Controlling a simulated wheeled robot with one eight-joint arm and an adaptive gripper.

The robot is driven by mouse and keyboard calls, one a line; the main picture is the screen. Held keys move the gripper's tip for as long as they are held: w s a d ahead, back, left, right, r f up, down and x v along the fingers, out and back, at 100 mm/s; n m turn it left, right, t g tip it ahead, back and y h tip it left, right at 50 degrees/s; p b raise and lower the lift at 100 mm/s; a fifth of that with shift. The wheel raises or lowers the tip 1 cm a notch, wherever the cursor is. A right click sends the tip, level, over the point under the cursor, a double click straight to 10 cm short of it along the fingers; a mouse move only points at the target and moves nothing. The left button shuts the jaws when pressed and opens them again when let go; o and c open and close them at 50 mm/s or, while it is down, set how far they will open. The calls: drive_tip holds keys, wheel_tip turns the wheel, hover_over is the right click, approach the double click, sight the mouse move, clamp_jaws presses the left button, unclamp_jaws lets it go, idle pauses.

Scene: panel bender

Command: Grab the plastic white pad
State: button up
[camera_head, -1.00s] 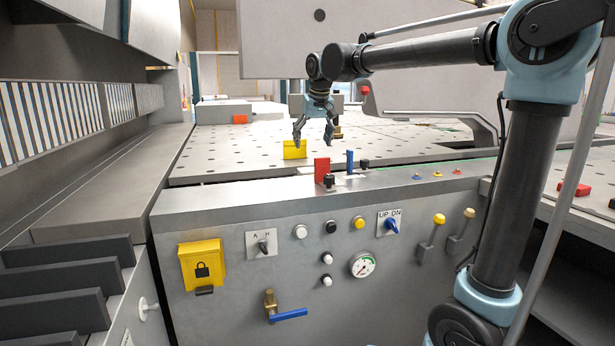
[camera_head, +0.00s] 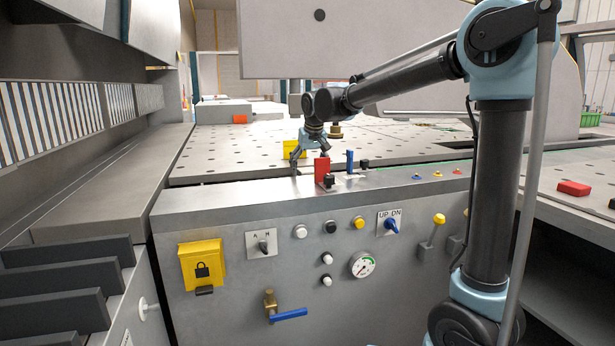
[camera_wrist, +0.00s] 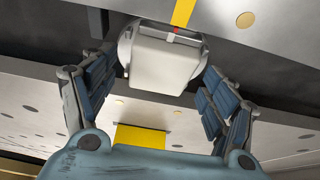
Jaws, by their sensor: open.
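In the wrist view, a white, smooth block-like thing with rounded edges (camera_wrist: 165,62) shows between the fingers; it appears to be the white pad. A grey rounded part and a small red spot show at its far end. My gripper (camera_wrist: 158,75) is open, one finger on each side, with gaps visible. In the head view, my gripper (camera_head: 308,163) points down just behind the red block on the control panel's top edge, partly hidden by it. I cannot pick out the pad in the head view.
A red block (camera_head: 321,169), a black knob (camera_head: 329,181) and a blue lever (camera_head: 350,160) stand close to my gripper. A yellow block (camera_head: 289,149) is just behind it on the perforated table (camera_head: 225,160). The panel front carries several buttons and levers.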

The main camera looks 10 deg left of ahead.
drive_tip(key=shift+f, duration=0.15)
drive_tip(key=c, duration=1.2)
